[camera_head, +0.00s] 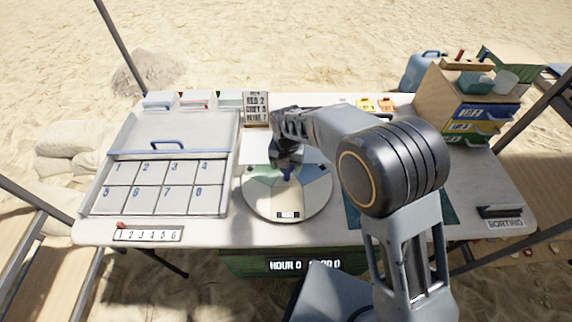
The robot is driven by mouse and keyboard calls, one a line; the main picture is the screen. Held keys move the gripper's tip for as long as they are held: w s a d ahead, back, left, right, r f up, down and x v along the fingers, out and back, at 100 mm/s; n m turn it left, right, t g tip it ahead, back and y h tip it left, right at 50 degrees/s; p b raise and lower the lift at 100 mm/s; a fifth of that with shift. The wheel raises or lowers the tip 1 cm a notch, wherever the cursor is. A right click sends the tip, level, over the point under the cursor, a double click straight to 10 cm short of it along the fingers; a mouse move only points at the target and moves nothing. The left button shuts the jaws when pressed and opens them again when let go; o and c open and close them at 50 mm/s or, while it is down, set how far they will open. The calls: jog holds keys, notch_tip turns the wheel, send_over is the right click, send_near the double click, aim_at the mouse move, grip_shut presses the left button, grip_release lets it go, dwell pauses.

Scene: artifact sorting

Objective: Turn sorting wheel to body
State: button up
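The sorting wheel (262,205) is a round, pale disc lying on the table left of my upper arm, split into cream and grey-green sectors. A small dark label sits near its front edge. A blue handle (287,176) shows near its middle. My gripper (287,165) points down over the wheel, right at the blue handle. The gripper and arm hide the wheel's back part. Whether the fingers are closed on the handle is too small and dark to tell.
A numbered tray with a blue-handled lid (227,180) stands at the left. A sign (257,107) stands behind the wheel. A drawer cabinet (438,95) is at the back right, with a "SORTING" plate (505,223) at the front right. A numbered slider (148,235) lies at the front left.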

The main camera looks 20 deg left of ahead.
notch_tip(320, 180, up, 14)
jog(key=shift+f, duration=0.25)
dwell(0.6)
jog(key=s+d+r+n+t+p, duration=0.1)
jog(key=s+d+n, duration=0.2)
jog(key=d+n, duration=0.8)
jog(key=s+d+r+n+t+p, duration=0.1)
jog(key=s+d+r+n, duration=0.1)
jog(key=d+n, duration=0.9)
jog(key=s+d+r+n+t+p, duration=0.1)
jog(key=s+d+n, duration=0.3)
jog(key=d+n, duration=0.8)
jog(key=shift+d+r+t, duration=0.3)
jog(key=shift+d+r, duration=0.1)
jog(key=shift+d, duration=0.6)
